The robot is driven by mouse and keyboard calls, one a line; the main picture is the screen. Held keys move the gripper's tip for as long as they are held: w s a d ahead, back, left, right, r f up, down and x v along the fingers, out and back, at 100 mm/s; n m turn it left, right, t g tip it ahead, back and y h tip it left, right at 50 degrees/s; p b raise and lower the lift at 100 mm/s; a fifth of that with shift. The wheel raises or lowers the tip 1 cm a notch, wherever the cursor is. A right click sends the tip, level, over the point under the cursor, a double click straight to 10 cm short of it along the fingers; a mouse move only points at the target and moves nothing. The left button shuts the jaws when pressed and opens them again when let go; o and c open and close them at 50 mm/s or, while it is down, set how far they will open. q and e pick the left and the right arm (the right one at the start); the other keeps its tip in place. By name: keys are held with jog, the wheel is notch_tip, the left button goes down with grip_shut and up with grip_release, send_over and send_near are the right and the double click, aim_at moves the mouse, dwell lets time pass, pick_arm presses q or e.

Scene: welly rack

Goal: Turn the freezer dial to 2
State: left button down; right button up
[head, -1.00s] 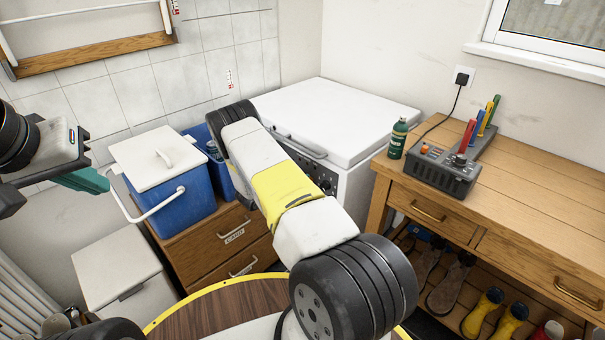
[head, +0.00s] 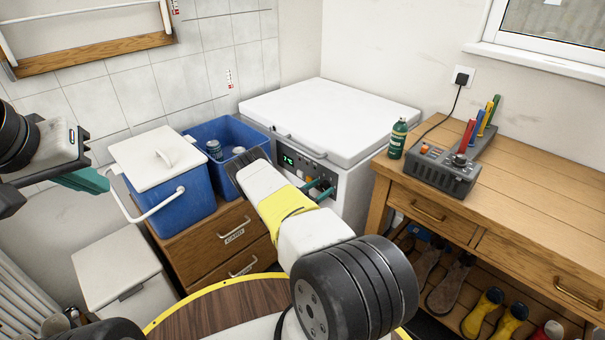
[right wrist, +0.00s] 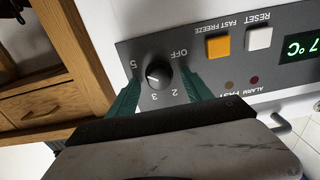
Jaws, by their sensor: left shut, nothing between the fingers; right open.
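The white chest freezer (head: 375,135) stands in the corner, with its dark control panel (head: 300,160) on the front. In the right wrist view the panel appears upside down. Its black dial (right wrist: 158,74) has a white mark pointing left, between the printed 5 and 3. The 2 and OFF lie on the dial's right. My right gripper (head: 319,188) is open at the panel. Its green fingers (right wrist: 160,92) are on either side of the dial, with gaps visible; contact cannot be told. My left gripper (head: 92,180) is shut and empty, by the cool box.
An orange button (right wrist: 218,46) and a white button (right wrist: 259,38) sit beside the dial. A blue cool box (head: 182,190) and a blue crate (head: 262,130) stand on drawers. The wooden bench (head: 520,180) is close to the freezer's right.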

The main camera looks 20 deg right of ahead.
jog(key=shift+d, duration=0.1)
grip_shut()
jog(key=shift+m, duration=0.3)
jog(key=m, duration=0.3)
jog(key=shift+m, duration=0.3)
jog(key=m, duration=0.5)
jog(key=shift+s+d, duration=0.1)
jog(key=m, duration=0.5)
jog(key=shift+f+m, duration=0.15)
jog(key=shift+m, duration=0.25)
jog(key=shift+f+m, duration=0.1)
jog(key=shift+m, duration=2.2)
